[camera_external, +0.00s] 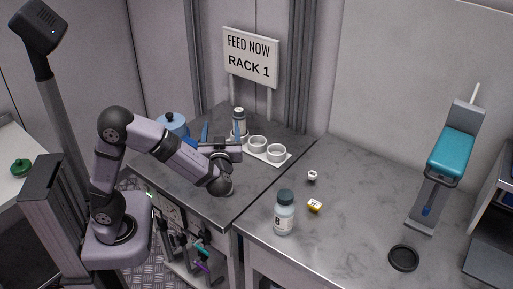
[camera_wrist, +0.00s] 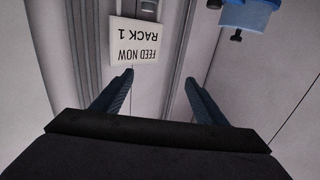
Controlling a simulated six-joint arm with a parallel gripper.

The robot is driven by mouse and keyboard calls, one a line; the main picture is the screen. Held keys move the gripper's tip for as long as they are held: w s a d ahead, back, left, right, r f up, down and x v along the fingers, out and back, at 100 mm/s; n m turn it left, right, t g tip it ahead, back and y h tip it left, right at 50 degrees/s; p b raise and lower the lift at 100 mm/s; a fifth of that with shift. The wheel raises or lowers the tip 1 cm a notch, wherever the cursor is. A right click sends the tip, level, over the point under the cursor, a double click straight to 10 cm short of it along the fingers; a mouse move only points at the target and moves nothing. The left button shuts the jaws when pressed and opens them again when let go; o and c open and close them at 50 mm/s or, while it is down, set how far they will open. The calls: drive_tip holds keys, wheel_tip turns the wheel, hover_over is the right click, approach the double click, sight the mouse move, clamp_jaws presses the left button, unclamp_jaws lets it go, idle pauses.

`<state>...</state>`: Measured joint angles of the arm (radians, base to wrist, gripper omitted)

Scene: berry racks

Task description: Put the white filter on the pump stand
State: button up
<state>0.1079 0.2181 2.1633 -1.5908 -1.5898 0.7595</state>
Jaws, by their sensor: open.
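A small white piece (camera_external: 312,176), which looks like the white filter, lies on the grey bench in the external view. The pump stand appears to be the grey upright stand (camera_external: 418,214) with a teal block (camera_external: 453,154) at the far right of that bench. My gripper (camera_external: 221,132) is over the left bench by the rack, well left of the white piece. Its dark blue fingers are spread apart and empty, as the wrist view (camera_wrist: 158,77) also shows. The wrist view shows neither the white piece nor the pump stand.
A yellow-and-white piece (camera_external: 315,206), a bottle marked B (camera_external: 284,216) and a black ring (camera_external: 403,258) lie or stand near the white piece. A rack with white cups (camera_external: 276,153) and a "RACK 1" sign (camera_external: 251,58) are behind my gripper. The right bench's middle is clear.

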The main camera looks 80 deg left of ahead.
wheel_tip(320, 180, up, 16)
drive_tip(key=w+a+f+n+t+h+p, duration=0.6)
drive_tip(key=a+f+n+t+h, duration=0.15)
drive_tip(key=a+f+h, duration=0.35)
drive_tip(key=s+d+r+n+t+h+p, duration=0.6)
drive_tip(key=s+d+r+n+t+h, duration=0.25)
drive_tip(key=d+r+n, duration=0.25)
wheel_tip(320, 180, down, 33)
drive_tip(key=shift+s+r+b, duration=0.15)
drive_tip(key=shift+s+b, duration=0.15)
drive_tip(key=shift+s, duration=0.1)
drive_tip(key=shift+w+d+m, duration=0.1)
drive_tip(key=shift+m, duration=0.15)
